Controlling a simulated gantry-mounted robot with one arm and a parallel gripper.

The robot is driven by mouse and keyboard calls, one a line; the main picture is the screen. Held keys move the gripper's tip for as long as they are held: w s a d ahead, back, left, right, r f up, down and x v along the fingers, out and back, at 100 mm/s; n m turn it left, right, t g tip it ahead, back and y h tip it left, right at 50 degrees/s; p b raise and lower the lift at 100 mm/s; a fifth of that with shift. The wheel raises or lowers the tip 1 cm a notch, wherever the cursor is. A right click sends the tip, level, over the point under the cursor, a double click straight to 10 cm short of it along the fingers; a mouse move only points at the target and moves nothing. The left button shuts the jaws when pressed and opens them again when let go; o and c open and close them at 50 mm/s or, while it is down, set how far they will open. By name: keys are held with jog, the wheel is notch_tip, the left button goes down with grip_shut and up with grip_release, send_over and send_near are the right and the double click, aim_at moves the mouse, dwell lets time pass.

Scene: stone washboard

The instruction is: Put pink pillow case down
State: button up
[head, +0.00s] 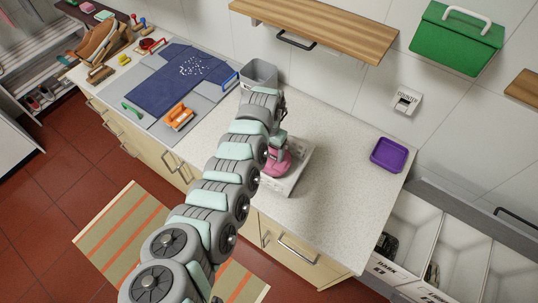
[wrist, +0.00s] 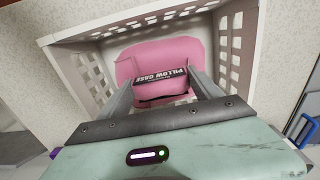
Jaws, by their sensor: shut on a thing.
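The pink pillow case (wrist: 168,61) fills the middle of the wrist view, with a dark "PILLOW CASE" label on its near side. My gripper (wrist: 162,88) is shut on it, one finger on each side of the label. The pillow case is inside or just over a white perforated basket (wrist: 78,72); I cannot tell whether it touches the basket floor. In the head view the pillow case (head: 277,165) shows as a pink patch beside my gripper (head: 281,148), partly hidden by my arm. The basket (head: 297,170) stands on the speckled counter.
The counter (head: 335,180) is clear right of the basket up to a purple tray (head: 389,155). A grey bin (head: 259,73) stands behind, against the wall. A blue cloth (head: 170,82) and an orange brush (head: 179,117) lie at left. A wooden shelf (head: 330,25) hangs above.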

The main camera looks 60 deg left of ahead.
aim_at(269, 156)
jog(key=shift+f, duration=1.6)
jog(key=shift+f+b, duration=0.2)
jog(key=shift+b, duration=0.1)
jog(key=o, duration=1.4)
jog(key=shift+o, duration=0.2)
